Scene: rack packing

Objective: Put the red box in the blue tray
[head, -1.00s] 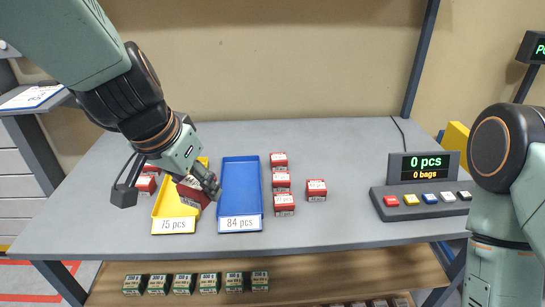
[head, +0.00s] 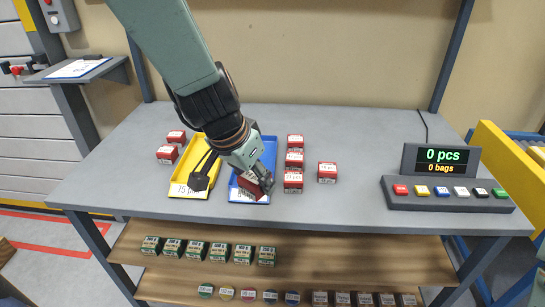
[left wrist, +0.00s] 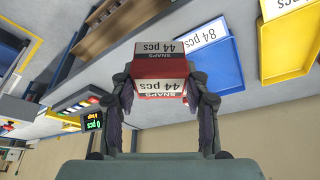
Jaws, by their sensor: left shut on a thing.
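My left gripper (head: 229,185) is shut on a red box (head: 254,184) and holds it over the front part of the blue tray (head: 270,150) in the head view. In the left wrist view the red box (left wrist: 160,62) sits between the two fingers (left wrist: 160,108), with labels reading 44 pcs. The blue tray (left wrist: 205,62) lies beyond it to the right there, with an 84 pcs label. In the head view the arm and box hide much of the tray. Whether the box touches the tray cannot be told. My right gripper is not in view.
A yellow tray (head: 187,160) stands left of the blue one. Several red boxes (head: 294,165) stand in a column to the right, with one more (head: 327,172) beside them. Two red boxes (head: 167,154) stand at the left. A button console (head: 445,195) is at the right.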

